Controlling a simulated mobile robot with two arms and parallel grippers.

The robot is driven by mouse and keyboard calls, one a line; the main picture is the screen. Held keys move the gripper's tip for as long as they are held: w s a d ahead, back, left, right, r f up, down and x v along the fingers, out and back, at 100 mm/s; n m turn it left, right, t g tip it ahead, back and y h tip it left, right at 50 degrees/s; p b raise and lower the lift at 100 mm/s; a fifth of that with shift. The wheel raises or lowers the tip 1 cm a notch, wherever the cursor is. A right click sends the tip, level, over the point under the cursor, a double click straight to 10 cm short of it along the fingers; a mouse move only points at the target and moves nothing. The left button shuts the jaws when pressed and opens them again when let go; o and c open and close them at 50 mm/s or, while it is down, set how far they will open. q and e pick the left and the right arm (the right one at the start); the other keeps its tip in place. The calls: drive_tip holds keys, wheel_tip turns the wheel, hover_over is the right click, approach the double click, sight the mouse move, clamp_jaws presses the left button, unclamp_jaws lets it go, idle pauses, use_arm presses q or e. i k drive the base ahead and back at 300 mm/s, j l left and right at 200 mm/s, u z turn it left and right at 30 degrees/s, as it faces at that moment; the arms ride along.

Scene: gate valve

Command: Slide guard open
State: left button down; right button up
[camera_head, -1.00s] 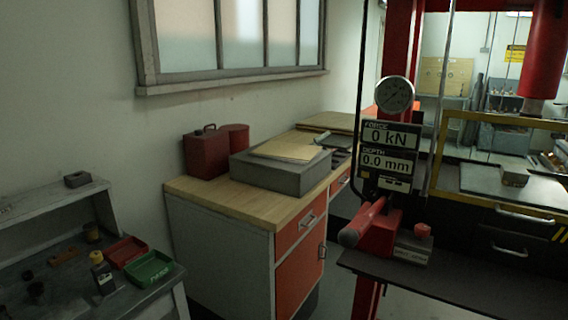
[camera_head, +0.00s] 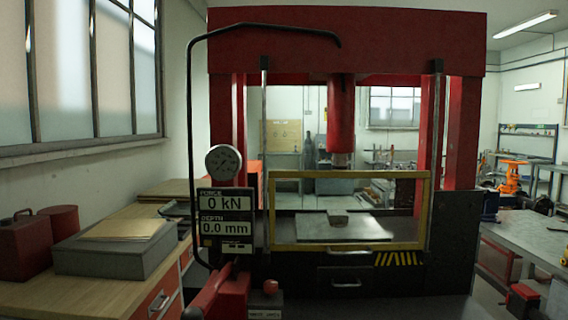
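A red press frame (camera_head: 350,38) fills the middle of the head view. Its guard (camera_head: 430,215) is a yellow-edged rectangular frame with a see-through middle, standing across the front of the press opening. Behind it lie a flat plate (camera_head: 300,228) and a small grey block (camera_head: 338,217). The red ram (camera_head: 341,115) hangs above, apart from the block. Upright metal rods stand near both sides of the guard. Neither of my grippers shows in this view.
A gauge (camera_head: 223,161) and a display (camera_head: 226,215) reading 0 kN and 0.0 mm stand left of the guard. A red handle (camera_head: 208,290) juts out below. A wooden-topped cabinet (camera_head: 95,290) is at left, a grey workbench (camera_head: 535,240) at right.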

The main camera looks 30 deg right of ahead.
sight(333, 248)
drive_tip(key=z, duration=1.35)
drive_tip(key=i+l+u, duration=0.15)
drive_tip(key=u, duration=0.25)
